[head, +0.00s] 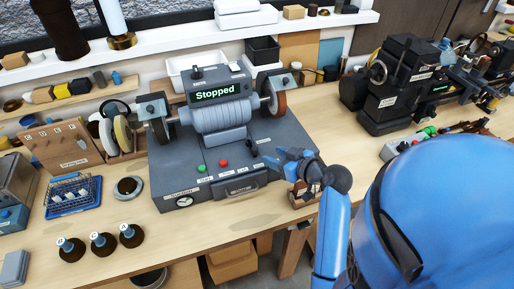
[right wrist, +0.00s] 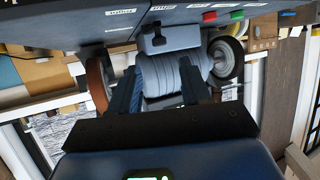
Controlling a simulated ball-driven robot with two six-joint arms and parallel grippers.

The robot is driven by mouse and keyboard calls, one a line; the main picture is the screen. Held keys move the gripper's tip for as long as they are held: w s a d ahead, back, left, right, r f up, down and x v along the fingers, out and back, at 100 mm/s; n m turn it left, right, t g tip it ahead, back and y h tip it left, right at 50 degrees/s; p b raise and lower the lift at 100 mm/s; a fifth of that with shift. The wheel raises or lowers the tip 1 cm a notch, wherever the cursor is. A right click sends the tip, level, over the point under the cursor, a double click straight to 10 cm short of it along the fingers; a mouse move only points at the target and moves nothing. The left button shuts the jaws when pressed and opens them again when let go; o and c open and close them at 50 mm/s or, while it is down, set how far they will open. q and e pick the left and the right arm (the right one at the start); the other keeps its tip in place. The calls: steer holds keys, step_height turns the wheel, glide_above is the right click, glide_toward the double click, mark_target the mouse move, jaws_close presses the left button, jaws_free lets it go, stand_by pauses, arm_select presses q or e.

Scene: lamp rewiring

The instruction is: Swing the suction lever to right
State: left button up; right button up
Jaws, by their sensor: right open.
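A grey bench grinder (head: 217,118) with a screen reading "Stopped" (head: 215,91) stands on a dark grey cabinet. A small dark lever (head: 253,148), which looks like the suction lever, sits on the cabinet's top at the right. In the right wrist view a grey block with a dark knob (right wrist: 170,39), probably this lever, lies beyond the fingertips. My right gripper (head: 268,158) is over the cabinet's right side, close to the lever. In the right wrist view its fingers (right wrist: 157,78) are apart with nothing between them. Contact cannot be told. My left gripper is out of view.
Green (head: 201,168) and red (head: 223,163) buttons lie left of the lever. A small wooden item (head: 305,192) stands right of the cabinet near the edge. A dark lathe (head: 395,85) is at the right.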

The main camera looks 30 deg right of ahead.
mark_target(256, 149)
steer(key=p+x, duration=0.1)
steer(key=x, duration=0.7)
steer(key=shift+w+f+p, duration=0.15)
steer(key=shift+w+p, duration=0.15)
steer(key=shift+p, duration=0.1)
steer(key=shift+c, duration=0.3)
jaws_close()
